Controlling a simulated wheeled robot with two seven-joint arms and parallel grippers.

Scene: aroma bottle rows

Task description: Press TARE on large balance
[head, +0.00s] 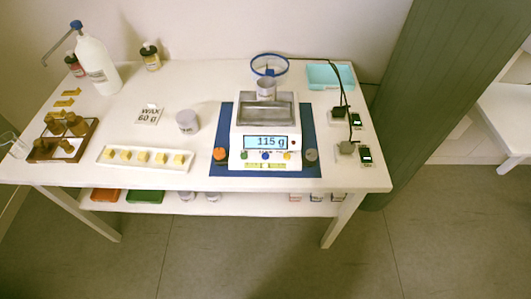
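The large balance (264,157) stands on a blue mat (308,167) right of the middle of the white table. Its lit display reads 115 g (266,142). A row of small coloured buttons runs below the display, among them a blue one (265,155) and a yellow one (287,155). Their labels are too small to read, so I cannot tell which is TARE. A small grey-white cup (266,88) is at the balance's pan (266,108). Neither of my grippers shows in the head view.
A white tray with yellow cubes (107,165), a grey-white container (187,122) and a WAX 60 g card (149,116) lie left of the balance. A brown rack (40,155) and a pump bottle (96,66) stand farther left. Small devices with cables (346,150) are at right.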

